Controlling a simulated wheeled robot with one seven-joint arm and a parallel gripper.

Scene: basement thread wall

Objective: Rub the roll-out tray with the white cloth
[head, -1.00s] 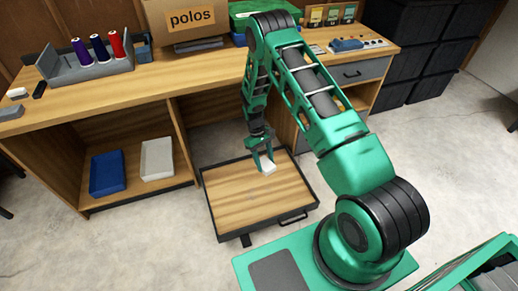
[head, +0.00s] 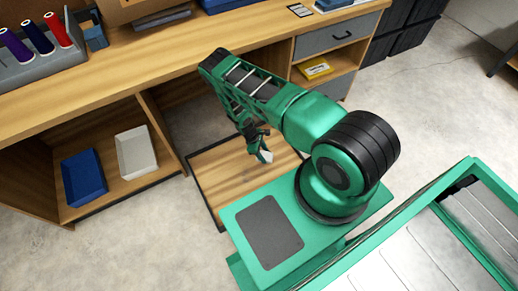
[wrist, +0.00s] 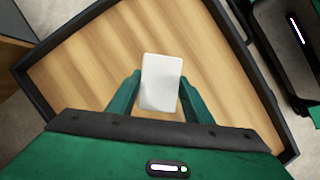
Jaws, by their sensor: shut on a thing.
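The roll-out tray (head: 212,177) is a low wooden panel with a dark rim, pulled out from under the bench. In the wrist view its wood surface (wrist: 90,60) fills most of the picture. My gripper (wrist: 160,95) is shut on the white cloth (wrist: 161,80), a small pale block-like piece between the two green fingers. In the head view my gripper (head: 262,152) is low over the tray, and only a bit of the cloth shows. I cannot tell whether the cloth touches the wood. Faint grey marks show on the tray in the head view. My base and arm hide its near right part.
The wooden bench (head: 180,60) stands behind the tray. A blue bin (head: 84,178) and a white bin (head: 136,153) sit on its lower shelf. A thread rack (head: 45,60) stands on top at left. Bare concrete floor lies left of the tray.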

